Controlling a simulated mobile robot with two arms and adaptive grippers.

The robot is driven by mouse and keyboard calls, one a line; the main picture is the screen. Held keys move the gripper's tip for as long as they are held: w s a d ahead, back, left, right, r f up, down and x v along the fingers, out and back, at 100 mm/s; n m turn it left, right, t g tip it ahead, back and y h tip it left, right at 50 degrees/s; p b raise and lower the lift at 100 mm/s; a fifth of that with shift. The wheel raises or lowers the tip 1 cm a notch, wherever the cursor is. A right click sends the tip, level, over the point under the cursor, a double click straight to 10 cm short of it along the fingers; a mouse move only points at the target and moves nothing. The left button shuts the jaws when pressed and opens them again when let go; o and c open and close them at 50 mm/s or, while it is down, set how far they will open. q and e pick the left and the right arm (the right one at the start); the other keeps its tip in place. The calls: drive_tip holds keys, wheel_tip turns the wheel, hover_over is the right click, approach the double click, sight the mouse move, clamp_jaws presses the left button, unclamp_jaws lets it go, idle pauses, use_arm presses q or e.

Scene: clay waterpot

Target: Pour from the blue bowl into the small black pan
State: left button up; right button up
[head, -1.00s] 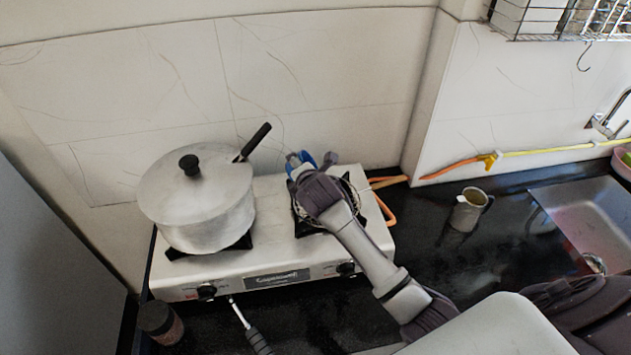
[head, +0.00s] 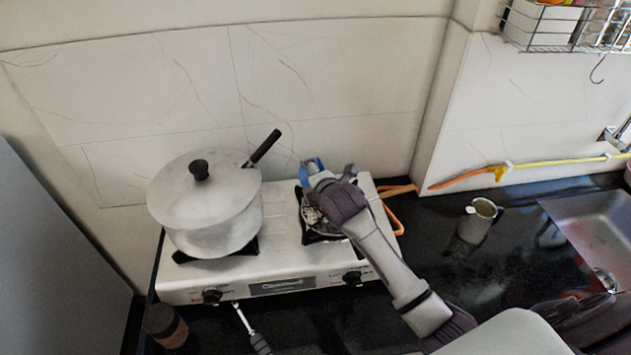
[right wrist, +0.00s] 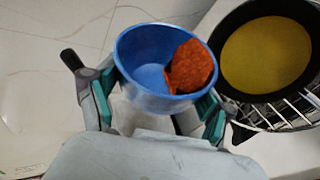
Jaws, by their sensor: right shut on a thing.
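My right gripper (right wrist: 160,92) is shut on the blue bowl (right wrist: 142,72), with a teal-padded finger on each side of it. An orange-red lump (right wrist: 190,68) lies in the bowl, against the side toward the pan. The small black pan (right wrist: 226,40) is just right of the bowl in the right wrist view, with a flat yellow layer (right wrist: 268,55) inside. In the head view, my right gripper (head: 325,180) and the blue bowl (head: 313,167) are over the right burner; the pan is mostly hidden there.
A lidded metal pot (head: 205,215) with a dark handle stands on the left burner of the white stove (head: 270,275). A metal mug (head: 478,222) stands on the dark counter, with a sink (head: 600,235) farther right. A small jar (head: 165,326) stands front left.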

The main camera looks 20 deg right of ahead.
idle(0.5)
drive_tip(key=shift+d+m+y, duration=0.15)
drive_tip(key=shift+m+y, duration=0.15)
drive_tip(key=shift+m, duration=0.1)
idle(0.4)
drive_tip(key=shift+s+d+r+m+t+y, duration=0.15)
drive_tip(key=shift+d+r+m+t+y, duration=0.15)
drive_tip(key=shift+m+t, duration=0.1)
idle(0.6)
drive_tip(key=shift+s+d+r+m+t+y, duration=0.1)
drive_tip(key=shift+d+r+m+t+y, duration=0.1)
drive_tip(key=shift+m+t+y, duration=0.15)
drive_tip(key=shift+b, duration=0.3)
